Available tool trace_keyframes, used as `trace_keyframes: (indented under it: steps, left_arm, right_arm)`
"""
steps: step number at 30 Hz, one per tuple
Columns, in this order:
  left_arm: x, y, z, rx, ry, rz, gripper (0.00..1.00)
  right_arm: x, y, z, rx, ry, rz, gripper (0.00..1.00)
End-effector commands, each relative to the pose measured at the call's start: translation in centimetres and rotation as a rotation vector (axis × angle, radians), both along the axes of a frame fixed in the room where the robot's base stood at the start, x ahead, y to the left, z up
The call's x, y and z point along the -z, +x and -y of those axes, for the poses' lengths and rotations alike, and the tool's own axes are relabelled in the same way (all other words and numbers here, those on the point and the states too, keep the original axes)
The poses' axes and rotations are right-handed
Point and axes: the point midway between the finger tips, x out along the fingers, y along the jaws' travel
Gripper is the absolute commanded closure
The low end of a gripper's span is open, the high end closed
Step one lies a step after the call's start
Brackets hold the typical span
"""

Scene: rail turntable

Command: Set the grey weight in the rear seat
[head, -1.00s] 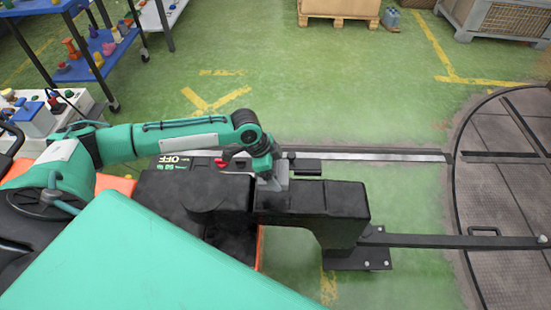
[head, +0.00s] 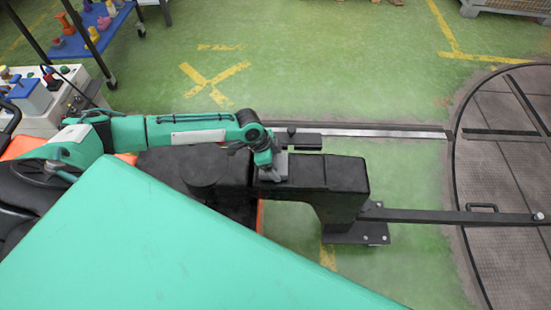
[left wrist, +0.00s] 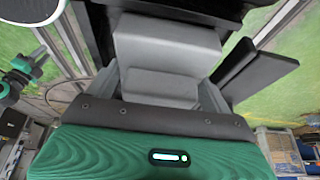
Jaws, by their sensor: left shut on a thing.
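The grey weight (head: 273,168) is a small block seen at the top of the black housing (head: 345,175) in the head view, mostly covered by my gripper. My left gripper (head: 271,172) is shut on it from above, near the middle of the housing's top. In the left wrist view the weight (left wrist: 165,45) is a large grey block between the fingers, with a dark surface beyond it. Whether the weight touches the housing is unclear. The rear seat cannot be made out. My right gripper does not show in the head view.
A steel rail (head: 385,133) runs behind the housing to the round turntable (head: 505,200) at right. A dark bar (head: 450,215) joins the housing's side to the turntable. A blue trolley (head: 85,35) with coloured parts stands at far left. Green floor behind is clear.

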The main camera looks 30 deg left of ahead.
Motion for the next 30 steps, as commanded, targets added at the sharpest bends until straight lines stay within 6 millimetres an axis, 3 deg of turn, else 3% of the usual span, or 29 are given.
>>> trace_keyframes:
  steps: [5,6,8,19,30]
  left_arm:
    - [0.0,0.1,0.0,-0.001,-0.002,0.003,0.75]
    - [0.2,0.0,0.0,-0.001,0.000,0.000,0.13]
    - [0.2,0.0,0.0,-0.001,0.000,0.000,0.01]
    - [-0.8,-0.1,-0.4,-0.001,0.001,0.000,0.00]
    - [-7.8,-1.3,-3.0,-0.001,0.002,0.001,0.00]
  right_arm:
    - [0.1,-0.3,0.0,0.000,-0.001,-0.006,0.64]
    - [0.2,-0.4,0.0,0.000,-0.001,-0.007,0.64]
    - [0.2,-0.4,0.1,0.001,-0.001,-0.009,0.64]
    - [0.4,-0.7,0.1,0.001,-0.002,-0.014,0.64]
    - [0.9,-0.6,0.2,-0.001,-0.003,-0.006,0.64]
